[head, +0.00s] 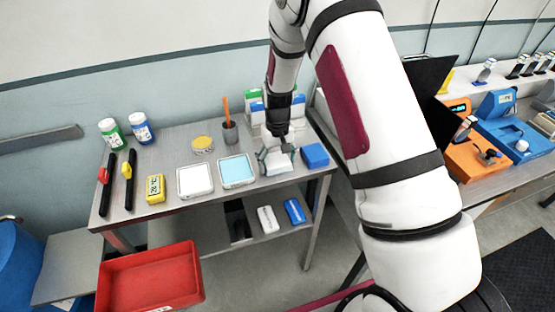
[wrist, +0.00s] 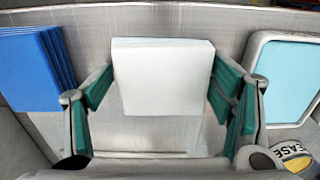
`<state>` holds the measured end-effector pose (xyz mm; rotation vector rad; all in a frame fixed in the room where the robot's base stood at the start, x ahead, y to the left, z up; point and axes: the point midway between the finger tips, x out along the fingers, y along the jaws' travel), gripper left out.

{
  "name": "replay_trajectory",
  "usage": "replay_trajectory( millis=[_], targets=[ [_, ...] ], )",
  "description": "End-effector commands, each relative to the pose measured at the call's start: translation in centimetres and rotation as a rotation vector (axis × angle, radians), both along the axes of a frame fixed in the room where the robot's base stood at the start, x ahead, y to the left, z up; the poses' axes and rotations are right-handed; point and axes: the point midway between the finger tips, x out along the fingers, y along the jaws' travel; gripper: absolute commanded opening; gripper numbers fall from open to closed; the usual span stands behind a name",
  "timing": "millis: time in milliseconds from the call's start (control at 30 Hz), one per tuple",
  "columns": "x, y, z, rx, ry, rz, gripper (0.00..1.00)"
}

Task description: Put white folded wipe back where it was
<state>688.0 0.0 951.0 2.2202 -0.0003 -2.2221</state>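The white folded wipe (wrist: 163,78) is a pale, flat block in the middle of the wrist view.
A blue folded stack (head: 315,155) is close on the right. A cyan-topped tray (head: 237,184) and a white-topped tray (head: 195,194) are on the left. An orange-handled item in a dark cup (head: 230,133) stands behind. A red bin (head: 150,278) is in front, lower down.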

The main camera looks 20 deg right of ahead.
Motion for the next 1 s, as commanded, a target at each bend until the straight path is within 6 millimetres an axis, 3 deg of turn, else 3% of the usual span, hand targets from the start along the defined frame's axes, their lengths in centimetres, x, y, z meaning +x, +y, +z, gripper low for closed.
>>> replay_trajectory(
  millis=[367,533,1000],
  targets=[
    [0.0,0.0,0.0,0.000,0.000,0.000,0.93],
    [0.1,0.0,1.1,0.000,-0.003,0.000,0.93],
    [0.1,0.0,9.6,0.000,-0.003,0.000,0.93]
  ],
)
